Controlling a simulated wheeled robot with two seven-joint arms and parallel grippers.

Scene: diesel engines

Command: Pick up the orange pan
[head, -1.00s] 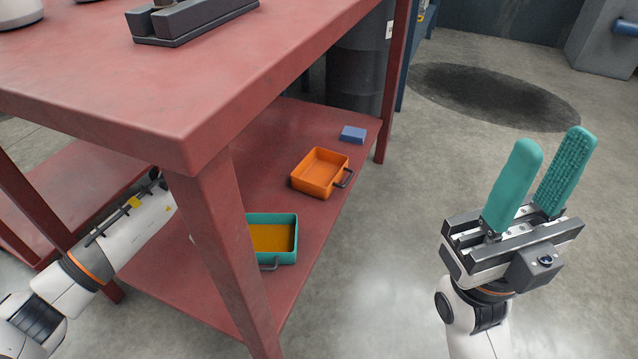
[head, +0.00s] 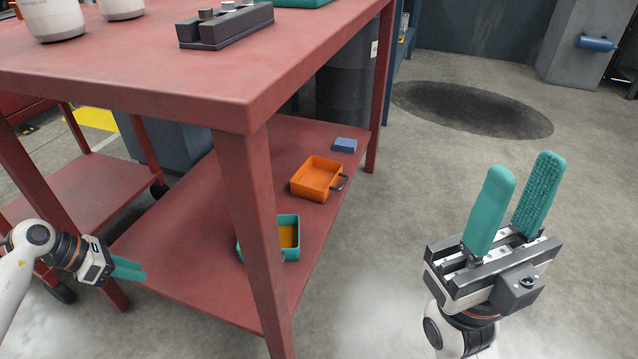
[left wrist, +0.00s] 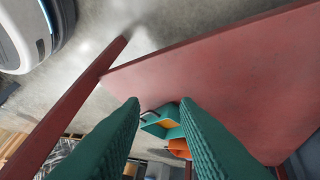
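The orange pan (head: 301,189) sits on the lower shelf of the red table, its dark handle towards the right edge. It also shows partly in the left wrist view (left wrist: 178,146), beyond the teal pan and partly covered by a finger. My left gripper (head: 142,272) is left of the shelf, across the front table leg from the pan and well apart from it. The left wrist view shows its two teal fingers (left wrist: 160,108) spread with nothing between them. My right gripper (head: 527,166) is open and empty, raised over the floor at the right.
A teal pan (head: 292,257) with a yellow-orange inside is on the same shelf, partly behind the red table leg (head: 252,215). A blue block (head: 345,146) lies behind the orange pan. The red tabletop (head: 150,85) overhangs the shelf. Floor to the right is clear.

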